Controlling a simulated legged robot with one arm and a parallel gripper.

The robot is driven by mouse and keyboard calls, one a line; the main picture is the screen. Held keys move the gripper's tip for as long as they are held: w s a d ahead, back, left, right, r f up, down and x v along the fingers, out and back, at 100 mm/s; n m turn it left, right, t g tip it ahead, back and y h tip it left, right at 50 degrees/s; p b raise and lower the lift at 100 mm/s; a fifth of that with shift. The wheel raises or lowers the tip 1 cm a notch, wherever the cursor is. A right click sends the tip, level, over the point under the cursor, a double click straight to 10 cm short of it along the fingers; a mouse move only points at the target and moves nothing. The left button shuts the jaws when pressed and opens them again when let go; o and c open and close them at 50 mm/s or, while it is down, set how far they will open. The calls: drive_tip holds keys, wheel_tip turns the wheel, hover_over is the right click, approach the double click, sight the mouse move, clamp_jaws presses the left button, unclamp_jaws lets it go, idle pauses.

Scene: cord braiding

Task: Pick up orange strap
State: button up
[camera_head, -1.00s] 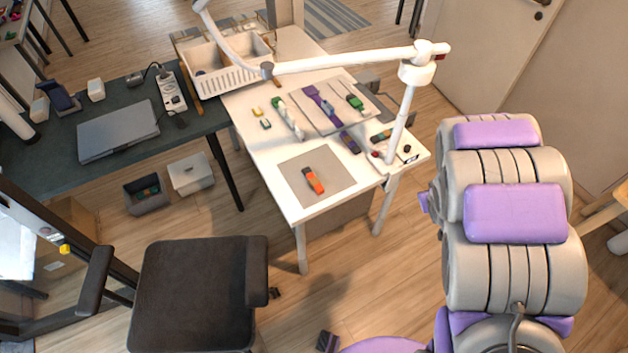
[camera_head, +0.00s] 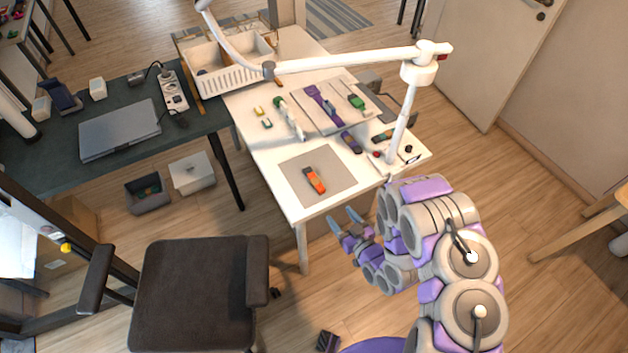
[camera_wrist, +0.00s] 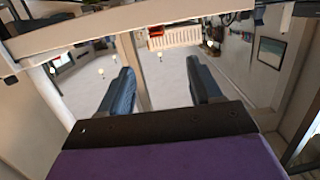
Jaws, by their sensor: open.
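The orange strap (camera_head: 314,180) lies as a small rolled or folded piece with a grey end on the grey mat (camera_head: 334,196), near the front of the white table. My gripper (camera_head: 342,227) is beyond the table's front edge, to the lower right of the strap and apart from it. Its two fingers are spread and nothing is between them. In the wrist view the fingers (camera_wrist: 163,90) stand apart below the white table edge (camera_wrist: 130,33). I cannot make out the strap in the wrist view.
A white lamp arm (camera_head: 340,62) reaches over the table. A board (camera_head: 340,125) with purple and green cords, a white basket (camera_head: 225,80) and small tools lie farther back. A dark chair (camera_head: 200,290) stands in front.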

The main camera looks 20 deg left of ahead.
drive_tip(key=b, duration=0.1)
approach(317, 183)
drive_tip(key=x, duration=0.4)
drive_tip(key=shift+a+f, duration=0.2)
drive_tip(key=shift+a, duration=0.2)
drive_tip(key=shift+w+b+x, duration=0.25)
drive_tip(key=shift+b+x, duration=0.55)
drive_tip(key=shift+x, duration=1.9)
drive_tip(key=shift+d+r, duration=0.1)
drive_tip(key=shift+d, duration=0.15)
drive_tip(key=shift+c, duration=0.4)
drive_tip(key=c, duration=1.1)
